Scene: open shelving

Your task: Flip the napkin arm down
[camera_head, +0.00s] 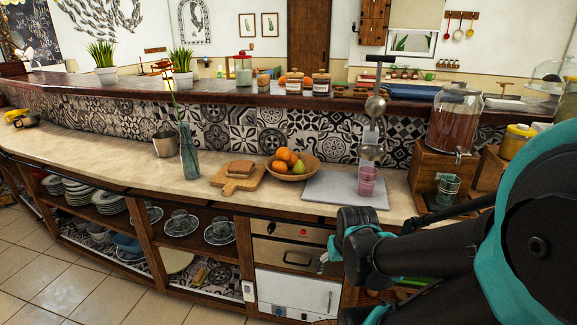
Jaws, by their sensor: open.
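I cannot pick out a napkin arm for certain. A stand with a black T-shaped top (379,59) and round metal parts (373,108) rises at the back of the counter, right of centre. I cannot tell whether it is the napkin arm. A pink glass (367,181) stands in front of it on a grey board (330,190). My gripper (335,255) is at the counter's front edge, below and left of the pink glass, in front of the cabinet. It is open, and no object shows in it. My dark and teal arm hides the lower right.
A fruit bowl (291,171), a wooden board (238,183) and a glass vase (188,152) stand left on the counter. A drink dispenser (455,120) stands right on a wooden box. Shelves below hold plates (74,191) and cups. The counter's left stretch is mostly clear.

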